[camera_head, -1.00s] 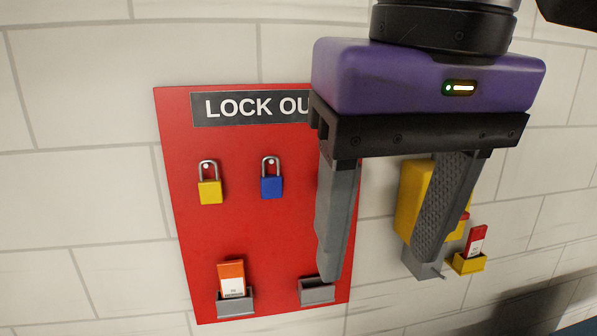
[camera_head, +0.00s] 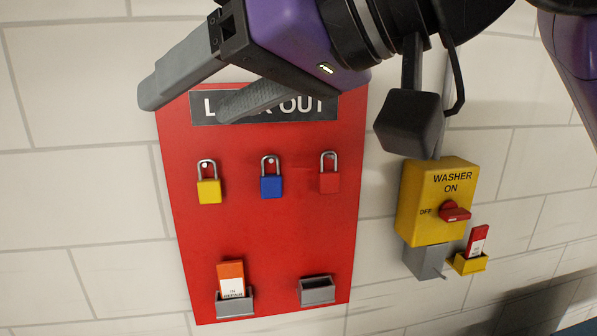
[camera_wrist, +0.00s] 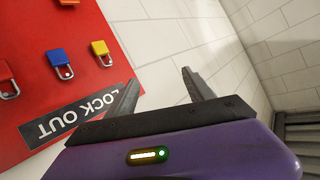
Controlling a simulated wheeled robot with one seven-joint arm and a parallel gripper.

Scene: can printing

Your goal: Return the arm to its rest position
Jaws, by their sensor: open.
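My purple gripper (camera_head: 184,98) is at the upper left of the head view, fingers pointing left and apart, with nothing between them. It is in front of the top of the red lockout board (camera_head: 275,235) and hides part of its sign. In the wrist view my gripper (camera_wrist: 160,92) shows two spread fingers with bare wall between them, and the board (camera_wrist: 85,25) lies to the left.
A yellow padlock (camera_head: 209,191), a blue padlock (camera_head: 271,186) and a red padlock (camera_head: 329,182) hang on the board. Below are an orange tag (camera_head: 231,279) in a grey holder and an empty grey holder (camera_head: 316,291). Right of it is a yellow washer switch box (camera_head: 432,210) with a red tag (camera_head: 477,241).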

